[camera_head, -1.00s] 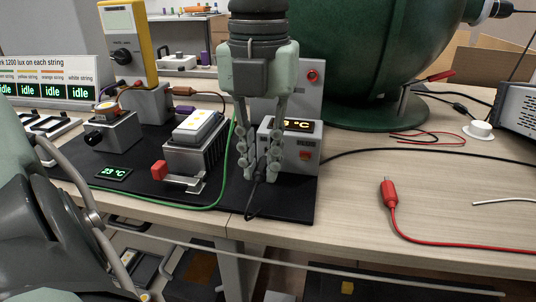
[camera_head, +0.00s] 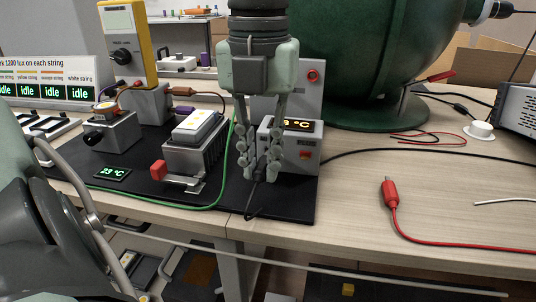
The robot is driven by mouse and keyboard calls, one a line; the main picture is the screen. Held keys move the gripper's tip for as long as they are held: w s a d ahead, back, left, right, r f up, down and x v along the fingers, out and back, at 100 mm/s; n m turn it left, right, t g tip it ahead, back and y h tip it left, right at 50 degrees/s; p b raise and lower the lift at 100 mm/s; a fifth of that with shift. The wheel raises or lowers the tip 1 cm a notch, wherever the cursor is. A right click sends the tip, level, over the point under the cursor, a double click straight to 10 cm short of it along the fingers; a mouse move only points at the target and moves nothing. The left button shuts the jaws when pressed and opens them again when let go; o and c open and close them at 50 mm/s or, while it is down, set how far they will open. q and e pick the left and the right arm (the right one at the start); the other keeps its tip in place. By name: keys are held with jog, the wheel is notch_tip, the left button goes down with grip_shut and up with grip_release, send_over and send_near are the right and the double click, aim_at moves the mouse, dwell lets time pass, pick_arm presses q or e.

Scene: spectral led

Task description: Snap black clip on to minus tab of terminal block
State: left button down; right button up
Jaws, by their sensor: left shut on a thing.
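My left gripper (camera_head: 260,172) hangs fingers-down at the middle of the view, over the front right of the black mat. It is shut on the black clip, which is mostly hidden between the fingertips. A black lead (camera_head: 249,207) hangs from the fingertips to the mat's front edge. My right gripper is not in view.
A finned heat sink (camera_head: 196,158) with a yellow-and-white top and a red-knobbed lever (camera_head: 158,170) stands left of the gripper. A green wire (camera_head: 215,203) crosses the mat (camera_head: 295,205). A red clip (camera_head: 389,193) with its lead lies right on the table. A large green sphere (camera_head: 370,60) stands behind.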

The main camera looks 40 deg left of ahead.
pick_arm(q)
jog(key=shift+w+a, duration=0.1)
jog(key=shift+w, duration=0.05)
jog(key=shift+w+a, duration=0.15)
jog(key=shift+w, duration=0.15)
dwell(0.4)
jog(key=c, duration=1.4)
grip_release()
notch_tip(320, 180, up, 12)
